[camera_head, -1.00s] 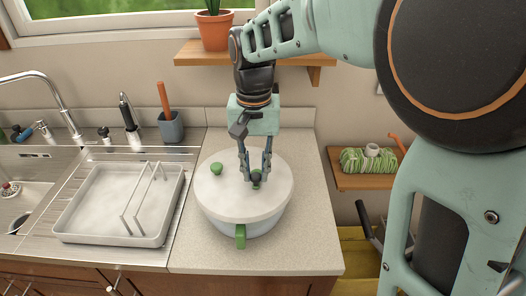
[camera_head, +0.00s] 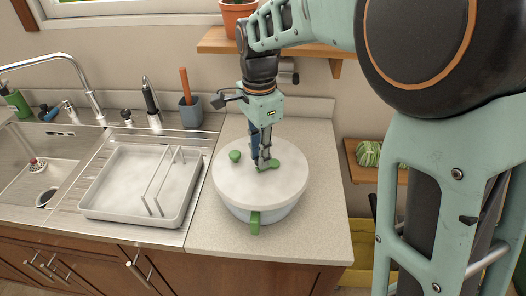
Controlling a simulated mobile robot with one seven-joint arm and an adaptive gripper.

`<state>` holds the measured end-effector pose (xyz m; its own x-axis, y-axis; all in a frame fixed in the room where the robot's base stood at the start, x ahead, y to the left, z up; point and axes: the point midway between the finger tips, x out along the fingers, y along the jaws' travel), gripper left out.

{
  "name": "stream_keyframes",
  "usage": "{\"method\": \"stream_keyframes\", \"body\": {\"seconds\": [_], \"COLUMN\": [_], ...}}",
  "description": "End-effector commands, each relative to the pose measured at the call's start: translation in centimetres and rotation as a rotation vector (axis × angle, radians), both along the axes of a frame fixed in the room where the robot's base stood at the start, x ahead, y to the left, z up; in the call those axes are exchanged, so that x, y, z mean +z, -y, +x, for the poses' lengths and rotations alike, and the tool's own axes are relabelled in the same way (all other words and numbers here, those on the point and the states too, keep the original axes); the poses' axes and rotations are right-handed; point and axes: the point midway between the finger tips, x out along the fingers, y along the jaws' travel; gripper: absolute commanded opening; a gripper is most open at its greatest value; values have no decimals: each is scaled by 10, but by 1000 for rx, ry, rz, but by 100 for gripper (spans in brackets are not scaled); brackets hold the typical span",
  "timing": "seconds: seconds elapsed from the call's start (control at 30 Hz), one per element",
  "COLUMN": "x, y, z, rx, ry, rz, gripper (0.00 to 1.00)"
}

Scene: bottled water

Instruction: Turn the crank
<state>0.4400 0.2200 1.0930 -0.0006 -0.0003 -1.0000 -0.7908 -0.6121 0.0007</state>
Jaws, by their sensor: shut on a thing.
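A bowl with a flat white lid (camera_head: 240,190) stands on the counter, with a green tab (camera_head: 254,223) at its front. A green crank (camera_head: 271,164) sits near the middle of the lid. A separate round green knob (camera_head: 235,156) is on the lid's left side. My gripper (camera_head: 262,163) points down from above, its fingers shut on the crank. The fingers hide part of the crank, so its exact grip point cannot be told.
A white dish rack (camera_head: 120,213) and the sink (camera_head: 45,180) lie to the left. A grey cup with an orange-handled brush (camera_head: 190,112) stands behind. A wooden shelf with a plant pot (camera_head: 237,17) hangs above. Bare counter (camera_head: 322,200) lies right of the bowl.

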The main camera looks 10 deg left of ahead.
Motion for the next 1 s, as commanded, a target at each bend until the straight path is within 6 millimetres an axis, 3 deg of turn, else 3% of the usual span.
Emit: {"method": "stream_keyframes", "body": {"seconds": [0.6, 1.0], "x": [2, 1], "y": [-8, -8], "z": [20, 28], "rx": [-547, -729], "ry": [0, 0], "rz": [0, 1], "gripper": [0, 0]}}
